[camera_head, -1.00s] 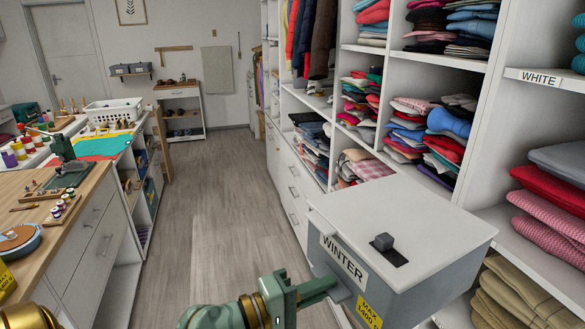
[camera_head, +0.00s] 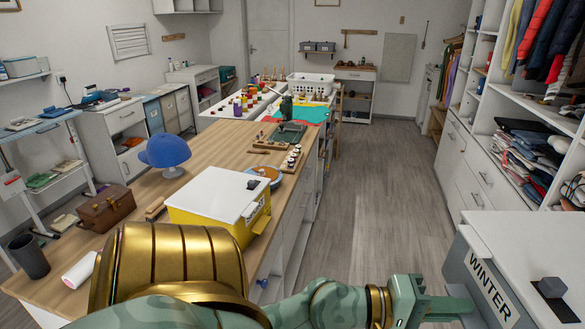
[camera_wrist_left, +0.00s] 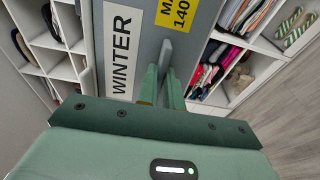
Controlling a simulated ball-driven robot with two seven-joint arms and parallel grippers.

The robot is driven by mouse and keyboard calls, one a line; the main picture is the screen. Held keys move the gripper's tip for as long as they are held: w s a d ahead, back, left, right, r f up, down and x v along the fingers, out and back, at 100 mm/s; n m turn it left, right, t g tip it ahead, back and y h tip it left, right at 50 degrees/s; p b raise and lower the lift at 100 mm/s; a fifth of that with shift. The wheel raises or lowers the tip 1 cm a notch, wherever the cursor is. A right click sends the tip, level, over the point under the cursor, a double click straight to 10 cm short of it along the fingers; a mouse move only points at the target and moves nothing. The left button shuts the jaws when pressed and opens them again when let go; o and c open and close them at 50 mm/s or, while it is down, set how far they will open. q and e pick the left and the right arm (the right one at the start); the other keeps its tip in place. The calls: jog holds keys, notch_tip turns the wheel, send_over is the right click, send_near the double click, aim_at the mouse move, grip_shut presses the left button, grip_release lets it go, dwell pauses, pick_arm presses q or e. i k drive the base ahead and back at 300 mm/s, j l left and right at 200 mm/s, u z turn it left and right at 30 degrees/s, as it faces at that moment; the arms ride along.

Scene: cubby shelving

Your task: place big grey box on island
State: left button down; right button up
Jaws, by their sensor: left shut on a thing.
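The big grey box (camera_head: 530,245) has a white lid with a dark knob and a "WINTER" label on its grey front. It is at the lower right of the head view, cut off by the edge. It also fills the upper middle of the left wrist view (camera_wrist_left: 153,25). The island (camera_head: 218,162) is the long wood-topped counter with white drawers on the left, apart from the box. My right gripper is not in view.
A yellow box with a white lid (camera_head: 215,195), a blue cap (camera_head: 165,150), a brown case (camera_head: 106,207) and a dark cup (camera_head: 30,257) stand on the island's near part. Sewing things and a white basket (camera_head: 310,84) are farther back. The aisle floor (camera_head: 375,190) is clear; shelving lines the right.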

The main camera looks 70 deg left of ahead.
aim_at(246, 229)
jog(key=k+j, duration=1.4)
jog(key=k, duration=0.25)
jog(key=k+j, duration=0.65)
jog(key=k, duration=0.15)
